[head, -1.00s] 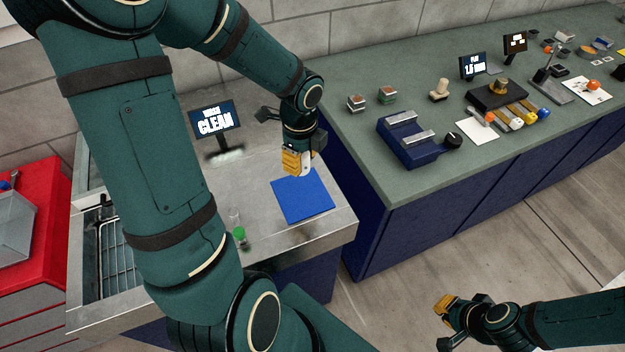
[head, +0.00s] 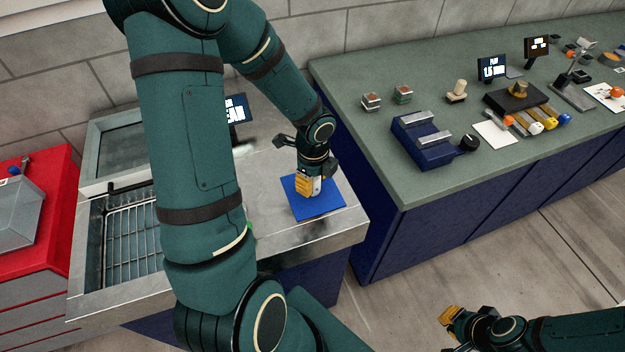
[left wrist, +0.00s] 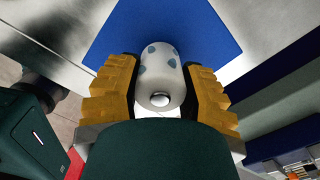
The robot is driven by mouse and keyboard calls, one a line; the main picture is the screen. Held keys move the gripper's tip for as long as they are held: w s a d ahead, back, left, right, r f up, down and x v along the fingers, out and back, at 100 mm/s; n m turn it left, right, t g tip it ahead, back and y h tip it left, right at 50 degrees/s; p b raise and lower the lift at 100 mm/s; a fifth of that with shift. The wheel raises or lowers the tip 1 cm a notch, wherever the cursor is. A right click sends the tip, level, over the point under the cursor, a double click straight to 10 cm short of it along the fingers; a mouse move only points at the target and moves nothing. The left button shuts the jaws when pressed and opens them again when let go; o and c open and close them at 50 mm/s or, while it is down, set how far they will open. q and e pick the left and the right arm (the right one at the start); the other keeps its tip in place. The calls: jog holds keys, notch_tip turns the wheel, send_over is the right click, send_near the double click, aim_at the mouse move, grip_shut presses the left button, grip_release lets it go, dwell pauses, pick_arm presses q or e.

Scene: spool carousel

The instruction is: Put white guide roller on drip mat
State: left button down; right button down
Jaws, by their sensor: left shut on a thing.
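The white guide roller (left wrist: 160,72), with blue-grey spots and a metal pin at its near end, sits between the orange fingers of my left gripper (left wrist: 160,95), which is shut on it. In the head view my left gripper (head: 312,188) is over the blue drip mat (head: 325,207), and a sliver of the roller (head: 317,186) shows beside the fingers. The mat (left wrist: 195,25) lies behind the roller in the left wrist view. I cannot tell whether the roller touches it. My right gripper (head: 450,318) hangs empty over the floor at the lower right; its opening is unclear.
The mat lies on a metal counter (head: 275,243) with a sink rack (head: 125,225) to the left. A sign (head: 236,108) stands behind my left arm. The green bench (head: 420,190) at right holds a blue fixture (head: 425,140) and several small parts.

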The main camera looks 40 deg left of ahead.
pick_arm(q)
jog(key=shift+f, duration=0.1)
jog(key=c, duration=0.6)
grip_release()
jog(key=shift+r, duration=0.35)
notch_tip(320, 180, up, 12)
jog(key=p, duration=0.3)
jog(key=shift+d+f, duration=0.1)
jog(key=shift+f, duration=0.1)
